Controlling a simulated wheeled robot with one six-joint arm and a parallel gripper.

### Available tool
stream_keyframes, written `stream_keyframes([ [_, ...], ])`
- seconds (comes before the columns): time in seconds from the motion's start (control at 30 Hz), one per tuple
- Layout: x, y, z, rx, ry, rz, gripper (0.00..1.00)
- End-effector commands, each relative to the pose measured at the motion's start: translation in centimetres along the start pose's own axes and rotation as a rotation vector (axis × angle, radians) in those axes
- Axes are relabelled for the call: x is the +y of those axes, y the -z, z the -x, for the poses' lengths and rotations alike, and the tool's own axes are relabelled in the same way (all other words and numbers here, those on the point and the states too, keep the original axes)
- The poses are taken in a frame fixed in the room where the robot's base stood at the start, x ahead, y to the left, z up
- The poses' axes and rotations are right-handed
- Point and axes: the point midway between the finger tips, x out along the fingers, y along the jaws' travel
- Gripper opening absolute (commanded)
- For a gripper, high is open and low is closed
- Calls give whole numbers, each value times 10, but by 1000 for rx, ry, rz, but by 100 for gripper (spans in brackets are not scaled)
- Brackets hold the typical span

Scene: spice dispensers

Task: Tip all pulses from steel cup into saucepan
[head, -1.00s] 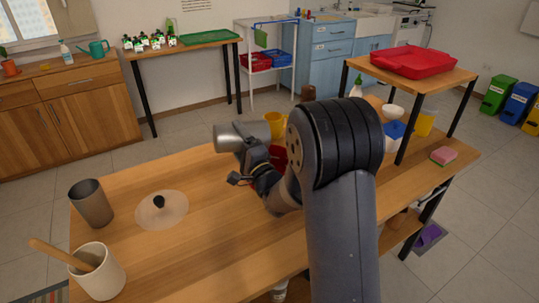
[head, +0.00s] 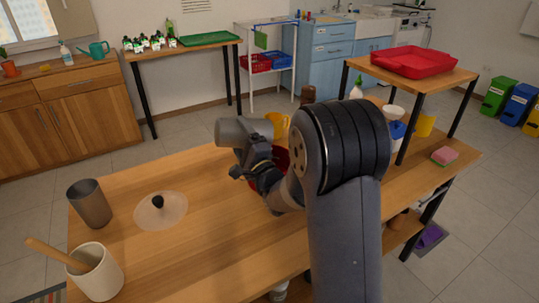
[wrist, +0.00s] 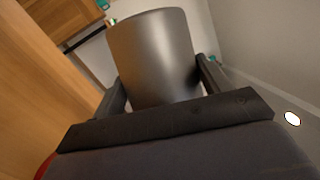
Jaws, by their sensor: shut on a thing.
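My gripper (wrist: 158,92) is shut on a steel cup (wrist: 152,50), with one finger on each side of it in the wrist view. In the head view the steel cup (head: 230,132) is held above the far part of the wooden table, tipped over onto its side. Its inside is hidden, and no pulses show in either view. A red vessel (head: 282,158), perhaps the saucepan, is mostly hidden behind my wrist and arm. A red edge also shows at the lower left of the wrist view (wrist: 44,166).
A brown-grey tumbler (head: 90,204), a round lid with a black knob (head: 172,216) and a cream crock (head: 98,274) with a wooden spoon stand at the table's left. A yellow jug (head: 277,124) stands behind the cup. The table's middle front is clear.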

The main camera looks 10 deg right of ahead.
Motion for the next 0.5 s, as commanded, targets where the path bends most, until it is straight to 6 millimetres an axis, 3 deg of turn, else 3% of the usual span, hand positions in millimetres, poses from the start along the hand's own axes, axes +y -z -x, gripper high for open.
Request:
stream_keyframes([
  [0.5, -6, 3, -1, 15, 21, -62, 45],
])
